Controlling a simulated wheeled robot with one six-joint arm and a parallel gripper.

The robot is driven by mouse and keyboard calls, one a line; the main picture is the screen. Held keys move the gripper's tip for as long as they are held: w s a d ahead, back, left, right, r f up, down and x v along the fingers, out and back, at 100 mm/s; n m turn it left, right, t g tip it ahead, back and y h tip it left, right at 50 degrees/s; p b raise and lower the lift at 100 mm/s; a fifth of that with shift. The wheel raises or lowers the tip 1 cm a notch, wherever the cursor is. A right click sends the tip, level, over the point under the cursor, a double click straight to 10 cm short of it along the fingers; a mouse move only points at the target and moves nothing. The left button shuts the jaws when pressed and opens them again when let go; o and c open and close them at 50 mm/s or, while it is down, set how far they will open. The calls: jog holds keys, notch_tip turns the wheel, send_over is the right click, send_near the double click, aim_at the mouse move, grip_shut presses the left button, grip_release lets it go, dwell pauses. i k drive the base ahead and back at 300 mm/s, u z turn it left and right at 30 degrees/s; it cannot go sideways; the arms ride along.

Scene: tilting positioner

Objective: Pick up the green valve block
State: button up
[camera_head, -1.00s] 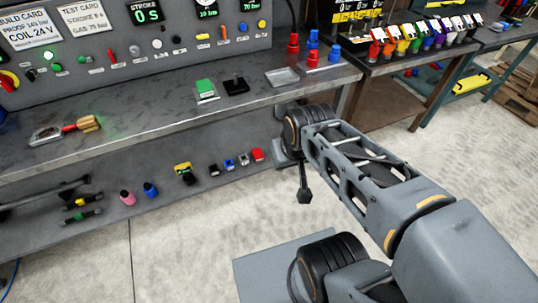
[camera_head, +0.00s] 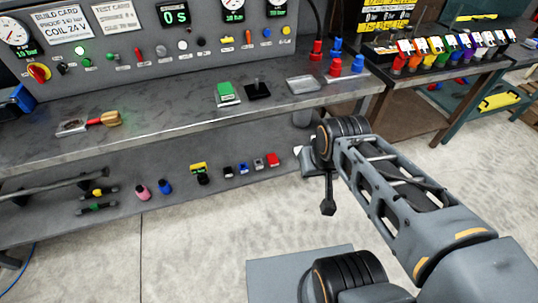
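A green block (camera_head: 225,89), which looks like the valve block, sits on a pale plate on the grey workbench (camera_head: 165,115), below the control panel. A black square base with a short upright pin (camera_head: 257,88) stands just to its right. The dark end of my arm, apparently my gripper (camera_head: 327,207), hangs in front of the bench edge, to the right of and nearer than the green block. It is well apart from the block. Its fingers are too small and dark to tell open from shut. Nothing visible is held in it.
A grey tray (camera_head: 303,84) and red and blue fittings (camera_head: 345,68) stand right of the block. A wooden-handled tool (camera_head: 105,120) lies at left. Several small parts line the lower shelf (camera_head: 225,185). A rack of coloured bins (camera_head: 440,48) stands at right. Floor in front is clear.

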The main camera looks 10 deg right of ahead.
aim_at(226, 91)
jog(key=z, duration=0.4)
jog(key=k, duration=1.25)
jog(key=u, duration=0.9)
jog(key=i, duration=0.65)
jog(key=u, duration=0.8)
jog(key=i, duration=1.75)
jog(key=z, duration=0.9)
